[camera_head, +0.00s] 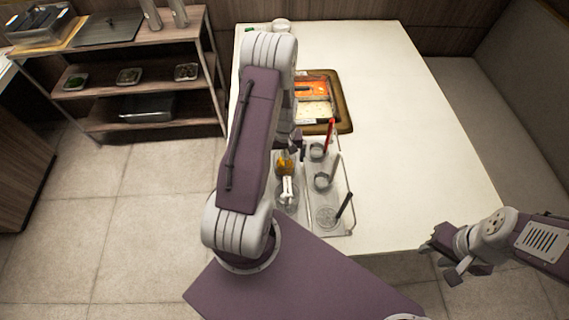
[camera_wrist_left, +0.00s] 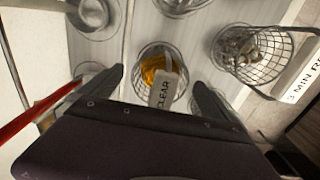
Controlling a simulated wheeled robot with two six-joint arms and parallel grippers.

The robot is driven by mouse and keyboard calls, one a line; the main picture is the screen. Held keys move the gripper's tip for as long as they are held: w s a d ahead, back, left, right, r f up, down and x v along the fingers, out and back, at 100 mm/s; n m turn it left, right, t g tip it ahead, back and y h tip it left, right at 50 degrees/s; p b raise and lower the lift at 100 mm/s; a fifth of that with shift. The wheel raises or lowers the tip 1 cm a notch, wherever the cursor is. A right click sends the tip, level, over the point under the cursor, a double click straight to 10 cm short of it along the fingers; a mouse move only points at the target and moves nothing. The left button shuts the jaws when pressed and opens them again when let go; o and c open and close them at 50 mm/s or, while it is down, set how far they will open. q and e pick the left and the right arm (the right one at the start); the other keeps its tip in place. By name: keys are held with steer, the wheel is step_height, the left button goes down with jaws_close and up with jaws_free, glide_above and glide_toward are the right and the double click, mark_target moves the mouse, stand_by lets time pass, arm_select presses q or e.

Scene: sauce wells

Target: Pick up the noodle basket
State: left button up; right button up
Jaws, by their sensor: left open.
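A wire basket (camera_wrist_left: 149,60) with yellow-orange contents sits in a well, and its pale handle (camera_wrist_left: 165,88) reads "CLEAR". It also shows in the head view with its yellow contents (camera_head: 284,167). A second wire basket (camera_wrist_left: 262,67) with greyish contents has a label (camera_wrist_left: 304,81) reading "3 MIN" and more that is cut off. My left gripper (camera_wrist_left: 157,80) is open above the wells, with the pale handle showing between its fingers and no visible grip on it. In the head view my left arm hides part of the wells. My right gripper (camera_head: 447,257) is open and empty, off the table's right front.
Ladles with a red handle (camera_head: 331,126), a beige handle (camera_head: 335,166) and a black handle (camera_head: 345,205) stand in the right-hand wells. A brown-rimmed tray (camera_head: 343,95) with orange and pale food lies behind. The white table (camera_head: 420,130) is bare to the right.

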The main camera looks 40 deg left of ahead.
arm_select(q)
steer(key=c, duration=1.6)
step_height(320, 180, up, 10)
steer(key=shift+r, duration=0.1)
